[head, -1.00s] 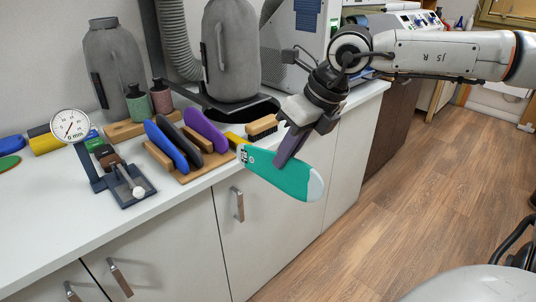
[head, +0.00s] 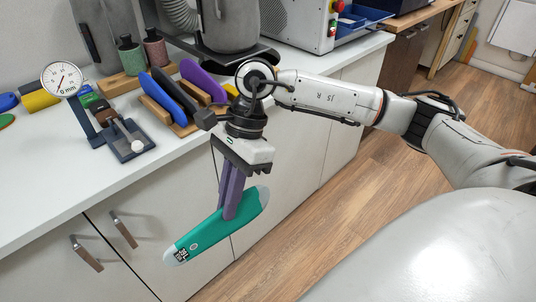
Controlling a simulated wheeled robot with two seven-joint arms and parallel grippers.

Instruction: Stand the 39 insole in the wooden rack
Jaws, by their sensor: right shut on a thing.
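The teal insole (head: 213,229) with white ends and a printed label is held in front of the cabinet doors, below the counter top. My right gripper (head: 229,212) points down and is shut on the insole near its middle. The insole is tilted, with its labelled end low at the left. The wooden rack (head: 179,127) stands on the counter behind and above it. Blue (head: 175,97), dark and purple (head: 203,80) insoles stand in the rack. My right wrist hides the rack's right part. My left gripper is out of view.
A dial thickness gauge (head: 63,79) stands on the counter left of the rack. Bottles in a wooden block (head: 121,84) are behind it. A grey machine (head: 226,25) is at the back. The counter's front left is clear.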

